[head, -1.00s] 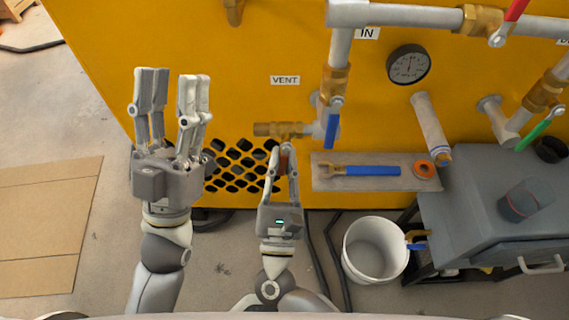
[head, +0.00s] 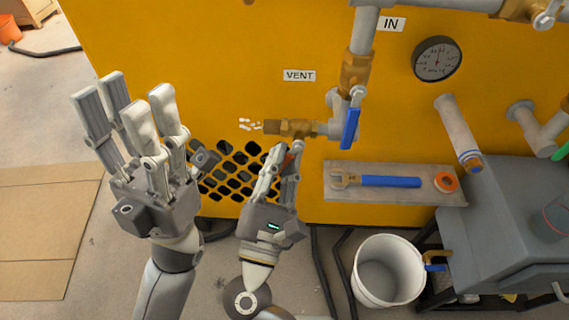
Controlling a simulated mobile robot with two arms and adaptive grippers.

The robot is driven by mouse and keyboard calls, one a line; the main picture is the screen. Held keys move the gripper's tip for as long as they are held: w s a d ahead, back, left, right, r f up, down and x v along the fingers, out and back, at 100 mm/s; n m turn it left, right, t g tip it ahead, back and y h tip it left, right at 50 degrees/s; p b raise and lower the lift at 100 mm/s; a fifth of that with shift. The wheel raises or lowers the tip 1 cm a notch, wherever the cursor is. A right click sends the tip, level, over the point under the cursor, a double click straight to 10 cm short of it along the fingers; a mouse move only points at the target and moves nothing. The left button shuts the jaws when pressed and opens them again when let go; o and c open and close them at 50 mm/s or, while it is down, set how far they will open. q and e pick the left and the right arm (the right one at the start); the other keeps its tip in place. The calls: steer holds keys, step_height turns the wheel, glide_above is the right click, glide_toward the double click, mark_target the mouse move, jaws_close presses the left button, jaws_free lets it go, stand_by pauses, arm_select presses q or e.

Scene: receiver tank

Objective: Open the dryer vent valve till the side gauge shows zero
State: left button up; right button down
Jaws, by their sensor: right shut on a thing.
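The brass vent valve (head: 297,128) is on a short pipe below the VENT label (head: 299,75) on the yellow panel. White puffs (head: 250,124) come from its open left end. My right gripper (head: 284,152) is just below the valve, shut on its orange-red handle (head: 298,147), which the fingers mostly hide. A round black-rimmed gauge (head: 437,58) is on the panel at the upper right. Its needle seems to point roughly upward, but the scale is too small to read. My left gripper (head: 128,105) is open and empty, left of the valve.
A blue-handled valve (head: 350,128) is just right of the vent valve. A shelf (head: 395,194) holds a blue-handled wrench (head: 375,180) and an orange tape roll (head: 446,182). A white bucket (head: 388,270) and grey bench (head: 505,210) stand at lower right.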

steer(key=c, duration=1.4)
jaws_free()
steer(key=v, duration=1.2)
